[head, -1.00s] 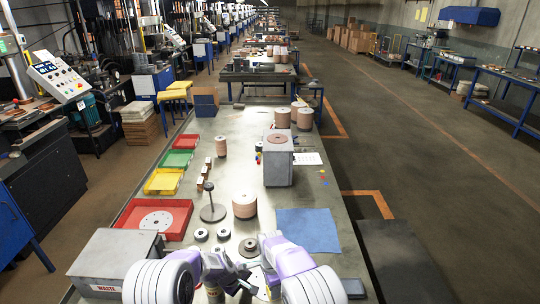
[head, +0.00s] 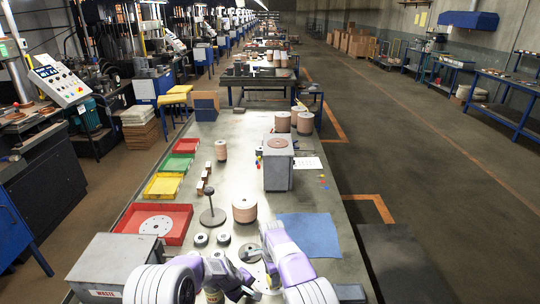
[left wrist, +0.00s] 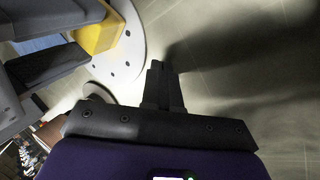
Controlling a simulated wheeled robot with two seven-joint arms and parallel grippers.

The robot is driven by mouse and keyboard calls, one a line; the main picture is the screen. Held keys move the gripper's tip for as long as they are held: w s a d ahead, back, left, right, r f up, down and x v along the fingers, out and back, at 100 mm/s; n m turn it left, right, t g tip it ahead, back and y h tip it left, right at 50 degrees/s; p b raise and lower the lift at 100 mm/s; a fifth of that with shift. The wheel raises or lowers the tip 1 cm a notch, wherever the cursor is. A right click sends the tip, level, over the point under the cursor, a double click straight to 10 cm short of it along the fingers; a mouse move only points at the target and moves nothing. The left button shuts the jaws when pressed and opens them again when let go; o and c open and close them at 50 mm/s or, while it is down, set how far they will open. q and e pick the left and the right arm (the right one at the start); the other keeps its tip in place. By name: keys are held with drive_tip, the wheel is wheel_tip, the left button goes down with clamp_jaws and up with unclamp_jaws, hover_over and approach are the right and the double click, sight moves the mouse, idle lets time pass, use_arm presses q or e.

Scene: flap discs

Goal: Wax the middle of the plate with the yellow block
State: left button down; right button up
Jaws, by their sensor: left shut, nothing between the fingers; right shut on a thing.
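The yellow block (left wrist: 98,36) is between the fingers of my right gripper (left wrist: 75,40) in the left wrist view. It is over the pale round plate (left wrist: 130,62), which has small holes; I cannot tell whether block and plate touch. In the head view the plate (head: 258,268) is largely hidden by my right gripper (head: 268,272) at the bench's near edge. My left gripper (head: 238,288) is beside it on the left. Its fingers (left wrist: 160,82) are together and empty in the left wrist view, to the right of the plate.
A blue cloth (head: 308,235) lies right of the grippers. Beyond them stand a brown disc stack (head: 245,210), a dark post stand (head: 212,215) and a grey block (head: 278,175). A red tray (head: 178,222) and a grey waste box (head: 115,262) are at left.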

drive_tip(key=shift+s+a, duration=0.15)
drive_tip(key=shift+s, duration=0.9)
drive_tip(key=shift+s+a, duration=0.1)
drive_tip(key=shift+s, duration=0.95)
drive_tip(key=shift+s+a, duration=0.15)
drive_tip(key=shift+s, duration=0.45)
drive_tip(key=shift+s+a, duration=0.15)
drive_tip(key=shift+s, duration=0.45)
use_arm(q)
drive_tip(key=shift+d+r, duration=0.1)
drive_tip(key=shift+d, duration=0.05)
use_arm(e)
drive_tip(key=shift+s+a, duration=0.1)
drive_tip(key=shift+s, duration=0.35)
use_arm(q)
drive_tip(key=shift+s+d, duration=0.1)
use_arm(e)
drive_tip(key=shift+w+f, duration=0.1)
drive_tip(key=shift+w, duration=1.65)
drive_tip(key=shift+w+d, duration=0.3)
drive_tip(key=shift+w, duration=0.15)
use_arm(q)
drive_tip(key=shift+a, duration=0.25)
use_arm(e)
drive_tip(key=shift+w+d, duration=0.2)
drive_tip(key=shift+w, duration=0.6)
drive_tip(key=shift+w+d, duration=0.2)
drive_tip(key=shift+w, duration=0.55)
